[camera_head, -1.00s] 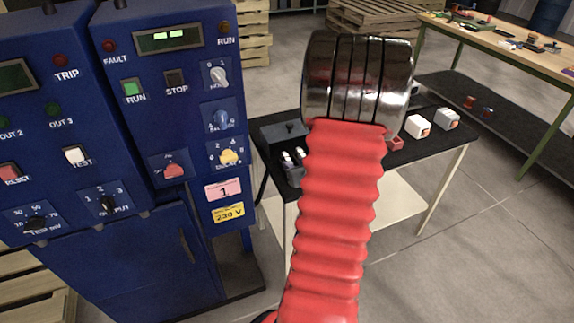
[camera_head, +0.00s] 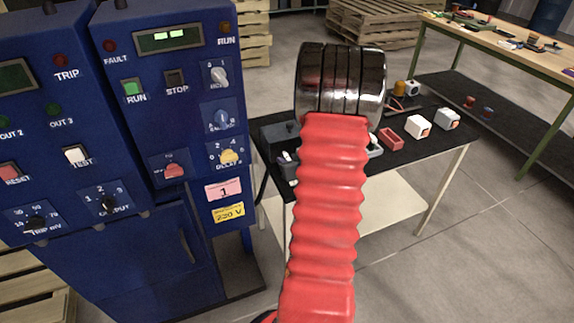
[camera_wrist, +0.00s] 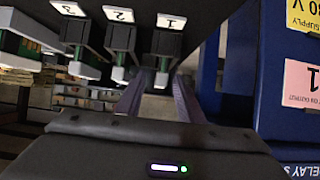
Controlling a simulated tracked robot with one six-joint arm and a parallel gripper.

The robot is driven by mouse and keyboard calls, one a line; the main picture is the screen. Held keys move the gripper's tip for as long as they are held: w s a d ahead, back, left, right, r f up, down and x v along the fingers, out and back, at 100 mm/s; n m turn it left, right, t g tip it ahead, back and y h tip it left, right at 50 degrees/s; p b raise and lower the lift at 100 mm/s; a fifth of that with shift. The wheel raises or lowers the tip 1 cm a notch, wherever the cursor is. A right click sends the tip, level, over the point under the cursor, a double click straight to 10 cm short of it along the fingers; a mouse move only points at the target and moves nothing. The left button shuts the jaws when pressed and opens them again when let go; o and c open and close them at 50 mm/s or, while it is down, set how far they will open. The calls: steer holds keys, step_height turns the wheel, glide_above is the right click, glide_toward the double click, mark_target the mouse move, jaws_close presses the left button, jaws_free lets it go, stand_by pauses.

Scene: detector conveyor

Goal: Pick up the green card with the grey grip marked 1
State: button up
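In the wrist view, the grip marked 1 (camera_wrist: 166,45) is a dark grey block with a white label, at the upper middle. The grips marked 2 (camera_wrist: 121,40) and 3 (camera_wrist: 74,38) stand in a row to its left, with green card parts beside them. My gripper (camera_wrist: 161,79) is open, its two fingers apart and pointing towards the grip marked 1. The grip's lower end shows between the fingertips; I cannot tell whether they touch it. Card 1's green board is mostly hidden. In the head view, my red arm covers the gripper and cards.
Blue control cabinets (camera_head: 150,220) stand at the left, close beside my gripper in the wrist view. A black-topped table (camera_head: 425,150) behind my arm carries a red tray (camera_head: 391,138) and white blocks (camera_head: 418,127). A workbench (camera_head: 500,38) stands at the back right.

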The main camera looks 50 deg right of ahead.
steer(key=shift+x, duration=0.95)
steer(key=shift+c, duration=0.7)
jaws_close()
